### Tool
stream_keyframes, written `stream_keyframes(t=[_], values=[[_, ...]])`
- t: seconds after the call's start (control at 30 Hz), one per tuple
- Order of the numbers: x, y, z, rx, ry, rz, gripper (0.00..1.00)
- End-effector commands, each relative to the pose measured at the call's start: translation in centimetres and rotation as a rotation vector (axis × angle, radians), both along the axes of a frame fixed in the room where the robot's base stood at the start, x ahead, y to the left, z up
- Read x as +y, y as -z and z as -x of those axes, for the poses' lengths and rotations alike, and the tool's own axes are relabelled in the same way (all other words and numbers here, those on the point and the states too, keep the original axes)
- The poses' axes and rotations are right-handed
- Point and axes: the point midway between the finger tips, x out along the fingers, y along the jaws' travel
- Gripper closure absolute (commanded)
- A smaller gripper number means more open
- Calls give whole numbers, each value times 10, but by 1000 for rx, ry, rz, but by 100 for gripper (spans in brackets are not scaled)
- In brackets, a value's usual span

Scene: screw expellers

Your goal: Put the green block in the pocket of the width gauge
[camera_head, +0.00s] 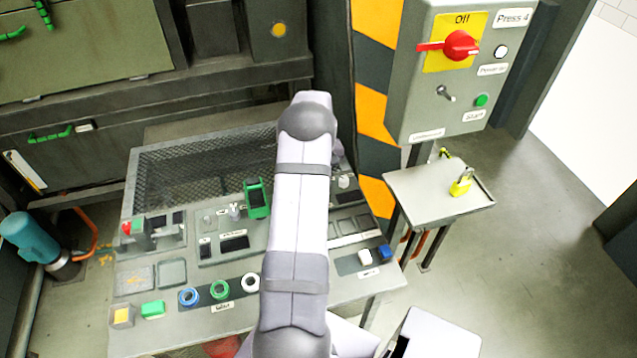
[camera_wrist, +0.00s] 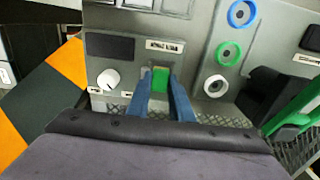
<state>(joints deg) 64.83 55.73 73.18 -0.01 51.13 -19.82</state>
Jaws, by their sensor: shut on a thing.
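In the wrist view, my gripper (camera_wrist: 162,76) has its two blue fingers closed on a small green block (camera_wrist: 160,80), with a yellowish patch at its far end. The held block is over or at the grey panel, just below a small white label too blurred to read. I cannot tell whether it touches the panel. I cannot pick out the width gauge or its pocket with certainty. In the head view my arm hides the gripper and the held block. Another green block (camera_head: 153,310) lies at the bench's front left.
A yellow-topped block (camera_head: 122,316) lies beside that green block. A blue ring (camera_head: 188,297), green ring (camera_head: 220,290) and white ring (camera_head: 250,282) stand along the front. A white knob (camera_wrist: 108,79) is left of my fingers. A green handle (camera_head: 257,197) rises behind.

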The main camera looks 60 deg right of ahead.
Motion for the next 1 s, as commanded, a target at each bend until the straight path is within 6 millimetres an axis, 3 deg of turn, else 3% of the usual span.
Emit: stream_keyframes(t=[1.0], values=[[0,7,0,-1,0,1,100]])
